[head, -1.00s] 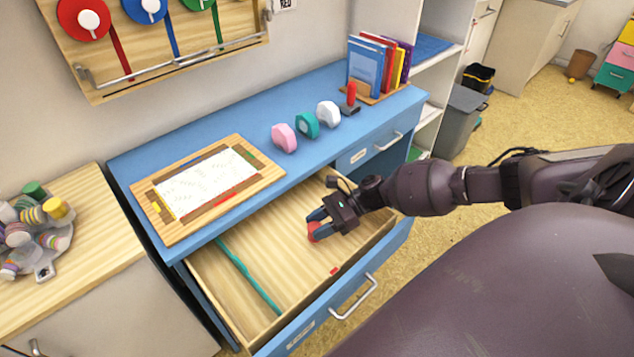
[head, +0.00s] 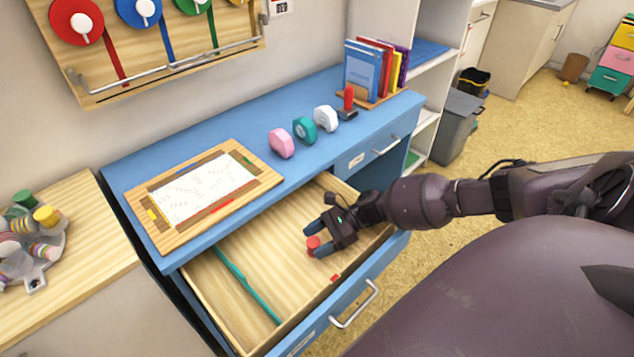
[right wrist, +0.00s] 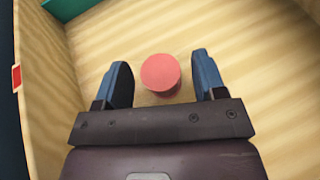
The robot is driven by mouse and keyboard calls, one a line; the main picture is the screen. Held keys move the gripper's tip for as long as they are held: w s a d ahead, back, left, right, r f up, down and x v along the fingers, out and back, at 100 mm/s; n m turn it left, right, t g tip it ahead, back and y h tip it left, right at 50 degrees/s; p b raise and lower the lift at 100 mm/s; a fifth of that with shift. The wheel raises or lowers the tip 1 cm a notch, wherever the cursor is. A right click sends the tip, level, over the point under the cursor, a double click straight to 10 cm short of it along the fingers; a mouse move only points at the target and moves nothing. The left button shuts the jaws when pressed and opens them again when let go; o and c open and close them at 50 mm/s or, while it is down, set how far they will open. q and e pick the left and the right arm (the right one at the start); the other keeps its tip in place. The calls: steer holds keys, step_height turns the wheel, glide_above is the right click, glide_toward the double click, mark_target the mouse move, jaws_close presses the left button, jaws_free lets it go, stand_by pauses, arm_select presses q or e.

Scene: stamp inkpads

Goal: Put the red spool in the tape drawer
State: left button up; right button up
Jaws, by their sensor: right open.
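The red spool (head: 313,243) is inside the open wooden drawer (head: 262,256) of the blue desk. In the right wrist view the spool (right wrist: 160,73) shows its round red end and sits between the two blue fingertips, with a gap on each side. My right gripper (head: 314,240) is open and reaches into the drawer from the right; in the right wrist view its fingers (right wrist: 160,82) stand apart around the spool. The spool appears to rest on the drawer floor. My left gripper is not in view.
A teal divider (head: 245,283) runs along the drawer's left part. The drawer front has a metal handle (head: 354,305). On the desk stand pink (head: 281,143), teal (head: 305,130) and white (head: 326,118) dispensers and a wooden board (head: 205,192). The drawer floor around the gripper is mostly clear.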

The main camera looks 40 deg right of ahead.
steer(key=shift+r, duration=0.2)
steer(key=v, duration=0.7)
steer(key=shift+d, duration=0.25)
steer(key=shift+r, duration=0.1)
